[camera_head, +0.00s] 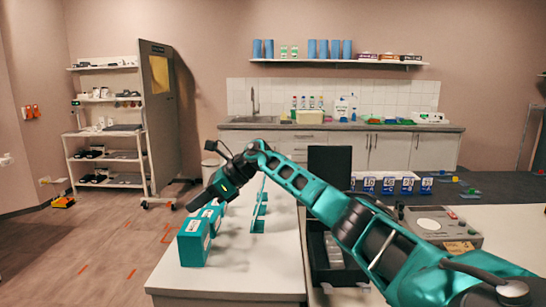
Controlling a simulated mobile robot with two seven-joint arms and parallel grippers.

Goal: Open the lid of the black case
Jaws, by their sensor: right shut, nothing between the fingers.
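The black case (320,262) sits on the white table, right of centre, with grey items inside its open top. A black panel (330,162) stands upright behind it and looks like its raised lid. My right arm crosses in front and hides where the panel meets the case. My right gripper (192,205) is shut and empty, well to the left of the case, over the teal boxes. I cannot tell whether it touches a box. My left gripper is not in view.
Teal boxes (193,249) stand in a row at the table's left edge. A grey device (440,225) sits on the right. Blue-and-white labelled boxes (388,184) stand behind. The table's front left is bare.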

